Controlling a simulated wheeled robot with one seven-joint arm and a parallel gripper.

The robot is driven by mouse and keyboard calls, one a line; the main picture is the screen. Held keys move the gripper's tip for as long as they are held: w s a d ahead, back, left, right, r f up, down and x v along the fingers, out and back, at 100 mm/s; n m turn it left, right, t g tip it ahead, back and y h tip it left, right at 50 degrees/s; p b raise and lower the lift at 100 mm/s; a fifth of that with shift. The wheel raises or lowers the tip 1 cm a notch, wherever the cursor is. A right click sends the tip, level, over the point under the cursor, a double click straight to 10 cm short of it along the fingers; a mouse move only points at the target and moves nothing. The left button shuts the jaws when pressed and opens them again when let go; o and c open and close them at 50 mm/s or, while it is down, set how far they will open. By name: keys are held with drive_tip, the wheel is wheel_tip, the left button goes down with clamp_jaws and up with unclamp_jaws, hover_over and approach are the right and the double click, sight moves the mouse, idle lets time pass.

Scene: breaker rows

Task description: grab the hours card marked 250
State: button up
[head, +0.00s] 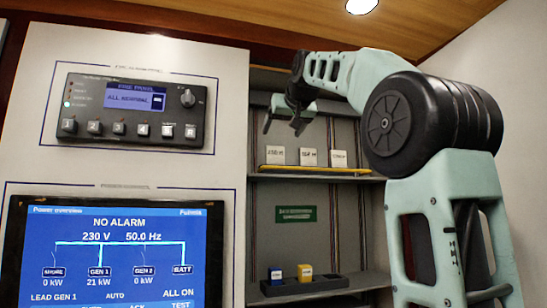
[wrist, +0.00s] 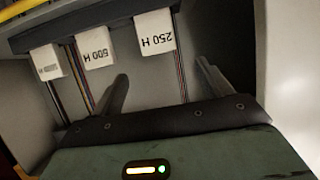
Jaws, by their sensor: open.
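The hours card marked 250 H (wrist: 155,33) is a small white block with dark lettering, upside down at the top of the wrist view. In the head view it is the leftmost card (head: 275,155) on the shelf. My gripper (head: 283,121) is open and empty, above the left and middle cards in the head view. In the wrist view, my gripper's (wrist: 162,74) two dark fingers stand apart, with the 250 card beyond them and slightly toward the right finger. The fingers appear not to touch any card.
The 500 H card (wrist: 97,56) and a third card (wrist: 47,62) with blurred print stand beside it. The shelf (head: 318,178) has a yellow front edge. A dark tray (head: 303,287) with blue and yellow blocks sits below. The cabinet's side wall (head: 256,215) is close.

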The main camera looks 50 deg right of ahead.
sight(275, 155)
drive_tip(key=p+x, duration=0.3)
drive_tip(key=x, duration=0.4)
drive_tip(key=shift+w+d+f, duration=0.1)
drive_tip(key=shift+w+f, duration=0.05)
drive_tip(key=shift+w, duration=0.1)
drive_tip(key=c, duration=1.1)
